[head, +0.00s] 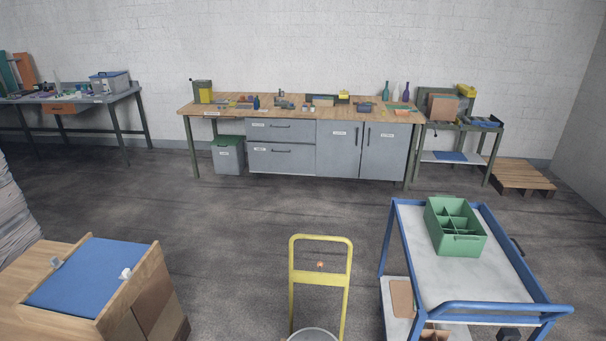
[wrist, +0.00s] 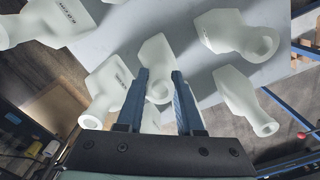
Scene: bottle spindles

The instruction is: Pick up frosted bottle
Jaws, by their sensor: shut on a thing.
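My gripper (wrist: 160,74) shows in the wrist view, with its two dark blue fingers shut on the neck of a pale frosted bottle (wrist: 156,50). The bottle's open mouth faces the camera, between the fingers. Several similar frosted bottles surround it: one at the upper right (wrist: 236,34), one at the right (wrist: 244,100), one at the left (wrist: 110,88) and one at the upper left (wrist: 50,18). Some carry dark lettering. Part of another pale shape is hidden behind the fingers. The head view shows neither my gripper nor this group of bottles.
A pale grey panel (wrist: 105,38) lies behind the bottles, which crowd close around the fingers. In the head view, a blue cart (head: 440,285) holds a green divided crate (head: 467,245). A wooden cabinet (head: 150,290) stands left; a workbench (head: 290,112) lines the wall.

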